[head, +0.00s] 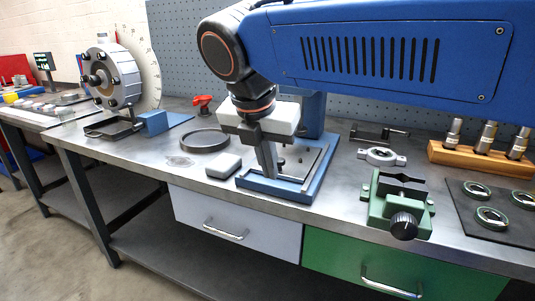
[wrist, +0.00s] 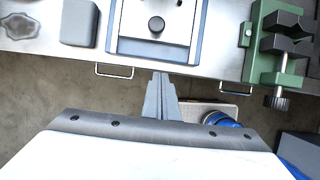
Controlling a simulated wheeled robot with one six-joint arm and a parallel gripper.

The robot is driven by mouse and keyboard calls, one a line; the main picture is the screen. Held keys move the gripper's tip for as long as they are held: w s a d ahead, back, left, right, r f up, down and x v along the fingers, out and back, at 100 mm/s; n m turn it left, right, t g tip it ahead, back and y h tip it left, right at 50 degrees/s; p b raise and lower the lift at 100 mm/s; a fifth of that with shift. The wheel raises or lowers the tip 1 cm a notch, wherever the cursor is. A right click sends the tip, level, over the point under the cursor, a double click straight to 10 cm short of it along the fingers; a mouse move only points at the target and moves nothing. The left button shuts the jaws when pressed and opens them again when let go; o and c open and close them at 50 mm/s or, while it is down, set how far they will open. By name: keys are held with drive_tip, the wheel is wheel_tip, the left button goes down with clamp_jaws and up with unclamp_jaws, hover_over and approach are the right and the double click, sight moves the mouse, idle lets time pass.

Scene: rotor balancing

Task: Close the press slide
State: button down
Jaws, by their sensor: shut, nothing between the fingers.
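The press (head: 299,186) has a blue base on the metal bench and a blue upright (head: 312,112) at its back, partly hidden by my gripper and arm. Its grey slide (wrist: 152,46) shows in the wrist view with a round dark knob (wrist: 156,24) on it; the top edge of the picture cuts off the rest. My gripper (head: 271,177) points down in front of the press in the head view. It is shut and empty. In the wrist view my fingertips (wrist: 160,76) lie just below the slide's near edge. I cannot tell whether they touch the press.
A grey block (head: 223,166) and a dark ring (head: 205,142) lie left of the press. A green vise (head: 398,205) stands right of it, near a dark mat (head: 462,216) with rings. Drawer handles (head: 225,231) project from the bench front.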

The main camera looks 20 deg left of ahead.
sight(287, 169)
drive_tip(key=w+f, duration=0.4)
drive_tip(key=w, duration=0.1)
drive_tip(key=shift+d+f, duration=0.1)
drive_tip(key=shift+d, duration=0.1)
drive_tip(key=shift+w, duration=0.35)
drive_tip(key=shift+w, duration=0.1)
drive_tip(key=w, duration=0.4)
drive_tip(key=shift+w+d, duration=0.1)
drive_tip(key=shift+d, duration=0.1)
drive_tip(key=shift+w, duration=0.25)
